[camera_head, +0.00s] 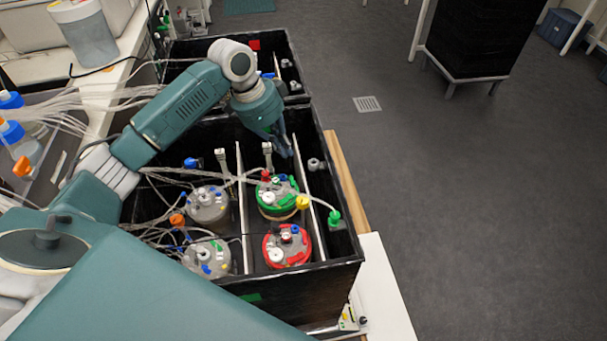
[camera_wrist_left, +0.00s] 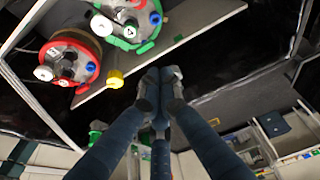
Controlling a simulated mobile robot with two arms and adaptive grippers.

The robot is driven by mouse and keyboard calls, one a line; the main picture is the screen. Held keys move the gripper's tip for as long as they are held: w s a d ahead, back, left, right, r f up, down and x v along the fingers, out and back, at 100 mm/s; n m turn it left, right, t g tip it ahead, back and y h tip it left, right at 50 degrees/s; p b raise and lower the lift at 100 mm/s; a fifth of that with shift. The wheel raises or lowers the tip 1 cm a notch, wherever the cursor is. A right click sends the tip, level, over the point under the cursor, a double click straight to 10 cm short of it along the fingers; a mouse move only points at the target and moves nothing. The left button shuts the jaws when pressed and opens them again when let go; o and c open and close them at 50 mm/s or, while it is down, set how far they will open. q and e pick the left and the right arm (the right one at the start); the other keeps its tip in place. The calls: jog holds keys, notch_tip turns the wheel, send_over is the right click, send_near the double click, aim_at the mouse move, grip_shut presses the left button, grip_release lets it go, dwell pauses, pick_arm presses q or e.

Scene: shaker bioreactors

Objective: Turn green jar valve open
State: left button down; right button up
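The green-rimmed jar (camera_head: 291,186) stands in the black box, and its lid carries small coloured caps and fittings. It also shows at the top of the left wrist view (camera_wrist_left: 146,46). A green valve-like fitting (camera_head: 334,218) sits near the box's right wall, at the end of a clear tube. A yellow fitting (camera_head: 302,202) is at the jar's right edge and shows in the left wrist view (camera_wrist_left: 115,79). My left gripper (camera_head: 284,148) is above the box, behind the green jar and apart from it. Its fingertips (camera_wrist_left: 161,74) look together, with nothing visible between them. My right gripper is out of view.
A red-rimmed jar (camera_head: 274,252) stands in front of the green one. Two grey-lidded jars (camera_head: 207,204) stand to the left, with many tubes around them. Thin white dividers (camera_head: 243,220) and the black box walls (camera_head: 341,178) surround the jars. Open floor lies to the right.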

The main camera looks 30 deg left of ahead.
aim_at(303, 178)
pick_arm(q)
jog(key=x, duration=0.9)
jog(key=shift+w+f+p, duration=0.1)
jog(key=shift+f+p, duration=0.1)
jog(key=shift+p, duration=0.15)
jog(key=shift+d+f, duration=0.15)
jog(key=shift+f, duration=0.3)
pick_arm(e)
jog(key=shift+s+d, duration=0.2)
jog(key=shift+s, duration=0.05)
pick_arm(q)
jog(key=shift+w, duration=0.1)
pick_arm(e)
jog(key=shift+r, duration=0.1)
pick_arm(q)
jog(key=shift+r+p, duration=0.15)
jog(key=shift+p, duration=0.3)
jog(key=shift+n, duration=0.4)
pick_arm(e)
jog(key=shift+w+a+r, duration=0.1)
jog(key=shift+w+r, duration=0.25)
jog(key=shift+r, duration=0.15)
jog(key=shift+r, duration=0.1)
